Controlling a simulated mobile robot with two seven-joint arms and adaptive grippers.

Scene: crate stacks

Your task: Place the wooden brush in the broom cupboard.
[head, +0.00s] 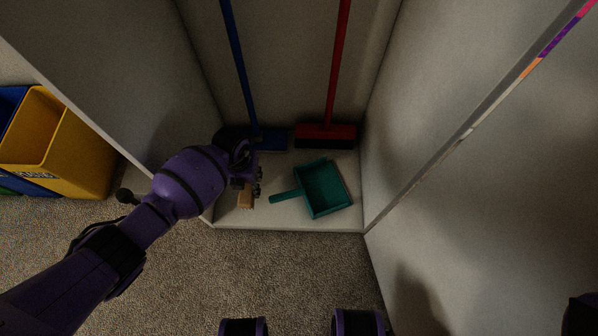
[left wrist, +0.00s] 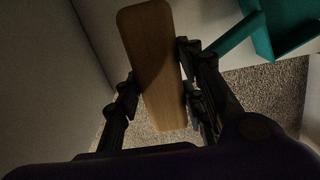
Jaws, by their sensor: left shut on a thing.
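The wooden brush (head: 245,197) is a light brown block in the head view, at the front left of the broom cupboard's floor area. In the left wrist view the brush (left wrist: 152,60) is long with rounded corners and lies between the two fingers. My left gripper (head: 247,181) is shut on the brush inside the cupboard opening. The gripper (left wrist: 155,100) also shows in the left wrist view. The broom cupboard (head: 290,218) has a pale floor and grey walls. I cannot tell whether the brush touches the floor. My right gripper is not in view.
A teal dustpan (head: 325,188) lies on the cupboard floor right of the brush. A red broom (head: 326,131) and a blue broom (head: 270,140) stand at the back wall. A yellow crate (head: 75,150) stands outside at the left. Carpet (head: 300,270) lies in front.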

